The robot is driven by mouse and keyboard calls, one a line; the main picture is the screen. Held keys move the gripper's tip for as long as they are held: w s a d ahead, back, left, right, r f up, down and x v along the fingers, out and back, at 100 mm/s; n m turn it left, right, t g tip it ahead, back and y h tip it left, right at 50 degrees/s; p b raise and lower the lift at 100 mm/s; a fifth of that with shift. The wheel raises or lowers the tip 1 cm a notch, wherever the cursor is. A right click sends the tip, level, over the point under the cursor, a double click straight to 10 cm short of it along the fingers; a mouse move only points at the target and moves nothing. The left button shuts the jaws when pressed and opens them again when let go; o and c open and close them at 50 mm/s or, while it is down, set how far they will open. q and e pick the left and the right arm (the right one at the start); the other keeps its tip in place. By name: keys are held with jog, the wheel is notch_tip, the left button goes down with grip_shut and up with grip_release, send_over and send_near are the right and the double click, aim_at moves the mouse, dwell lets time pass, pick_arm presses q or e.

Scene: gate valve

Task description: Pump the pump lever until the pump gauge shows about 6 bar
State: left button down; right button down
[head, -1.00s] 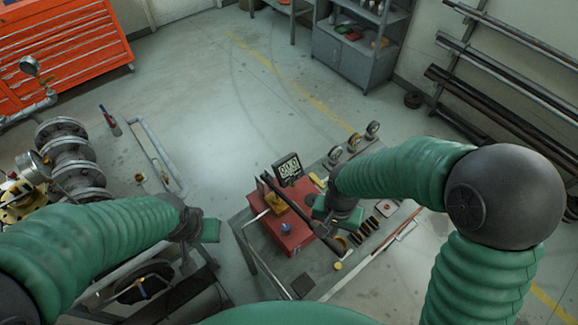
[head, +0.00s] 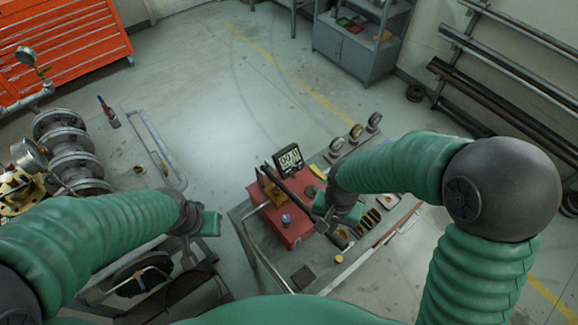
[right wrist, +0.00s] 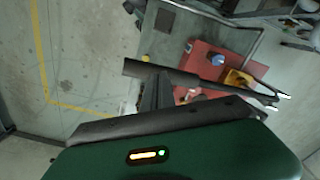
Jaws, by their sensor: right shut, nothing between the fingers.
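The red pump (head: 293,232) sits on the grey bench. Its dark lever (head: 296,184) runs from the yellow bracket (head: 272,194) towards my right gripper (head: 326,222). The right gripper is shut and empty at the lever's near end. In the right wrist view the lever (right wrist: 190,79) crosses just beyond the fingers; I cannot tell whether they touch it. The black-framed pump gauge (head: 288,158) stands behind the pump, its reading too small to make out. My left gripper (head: 208,223) hangs left of the bench, away from the pump; its jaw state is unclear.
Several small items lie on the bench (head: 302,279) right of the pump, with round gauges (head: 356,131) at its far edge. Flanged piping (head: 75,160) stands at the left. A red tool cabinet (head: 70,45) is behind. The floor beyond the bench is clear.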

notch_tip(320, 180, down, 13)
jog(key=b, duration=1)
notch_tip(320, 180, up, 14)
jog(key=p, duration=1.2)
jog(key=shift+p, duration=0.35)
jog(key=shift+f, duration=0.3)
jog(key=shift+f+b, duration=0.1)
jog(key=shift+b, duration=0.2)
jog(key=shift+f+b, duration=0.5)
jog(key=shift+f, duration=0.05)
jog(key=shift+r, duration=0.2)
